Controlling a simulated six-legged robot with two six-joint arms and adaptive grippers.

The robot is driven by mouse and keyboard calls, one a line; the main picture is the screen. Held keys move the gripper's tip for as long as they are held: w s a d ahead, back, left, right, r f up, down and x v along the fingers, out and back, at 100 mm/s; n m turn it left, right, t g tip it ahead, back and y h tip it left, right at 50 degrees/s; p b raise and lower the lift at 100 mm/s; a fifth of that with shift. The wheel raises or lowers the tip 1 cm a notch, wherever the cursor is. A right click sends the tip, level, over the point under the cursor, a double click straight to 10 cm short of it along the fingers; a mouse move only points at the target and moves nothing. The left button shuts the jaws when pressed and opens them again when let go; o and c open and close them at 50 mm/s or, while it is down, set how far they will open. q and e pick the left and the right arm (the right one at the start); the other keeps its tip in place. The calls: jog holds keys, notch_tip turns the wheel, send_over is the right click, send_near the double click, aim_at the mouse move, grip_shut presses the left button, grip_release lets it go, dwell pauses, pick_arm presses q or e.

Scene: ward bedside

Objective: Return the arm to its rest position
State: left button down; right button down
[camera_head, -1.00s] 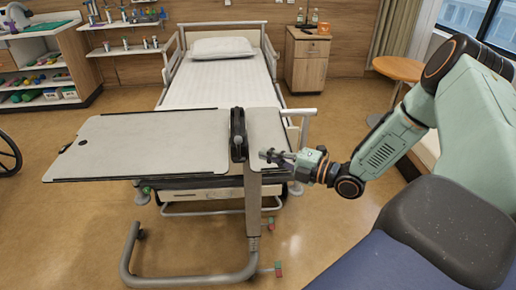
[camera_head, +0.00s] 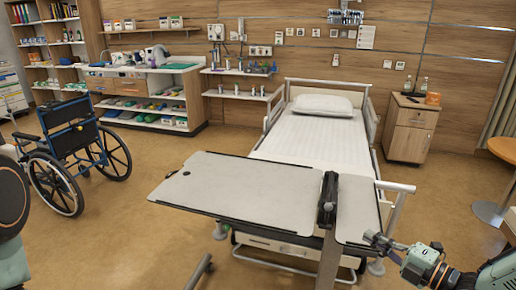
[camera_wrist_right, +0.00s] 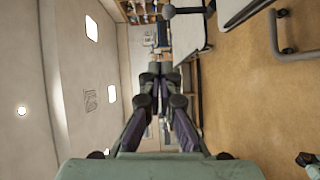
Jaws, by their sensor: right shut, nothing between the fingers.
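My right gripper (camera_head: 375,239) shows at the lower right of the head view, at the near right corner of the overbed table (camera_head: 250,190). Its fingers look shut and empty. I cannot tell from this view whether it touches the table. In the right wrist view the fingers of the right gripper (camera_wrist_right: 160,70) come together with nothing between them. Part of my right arm is cut off by the right edge of the head view. A dark rounded part of my own body shows at the left edge. My left gripper is not in view.
The bed (camera_head: 318,140) stands behind the overbed table. A bedside cabinet (camera_head: 410,135) with bottles is right of the bed, and a round wooden table (camera_head: 503,148) is at the right edge. A wheelchair (camera_head: 75,150) stands at the left. Floor between wheelchair and table is clear.

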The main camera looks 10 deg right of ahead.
jog(key=s+a+f+m+g+h+b, duration=0.1)
jog(key=s+a+f+m+g+h, duration=0.2)
jog(key=f+m, duration=0.55)
jog(key=s+a+f+m+g+h+b, duration=0.1)
jog(key=a+f+m+g+h+b, duration=0.3)
jog(key=m, duration=0.8)
jog(key=s+a+f+g+b, duration=0.1)
jog(key=s+a+f+g, duration=0.2)
jog(key=s, duration=0.5)
jog(key=s+a+f+m+g+b, duration=0.1)
jog(key=s+a+f+g+b, duration=0.1)
jog(key=s+f, duration=0.4)
jog(key=s+a+f+m+g+b, duration=0.1)
jog(key=s+a+f+g+b, duration=0.1)
jog(key=s, duration=0.8)
jog(key=a+f+g, duration=0.1)
jog(key=a+f, duration=0.1)
jog(key=a, duration=0.1)
jog(key=shift+f+g, duration=0.4)
jog(key=shift+a, duration=0.15)
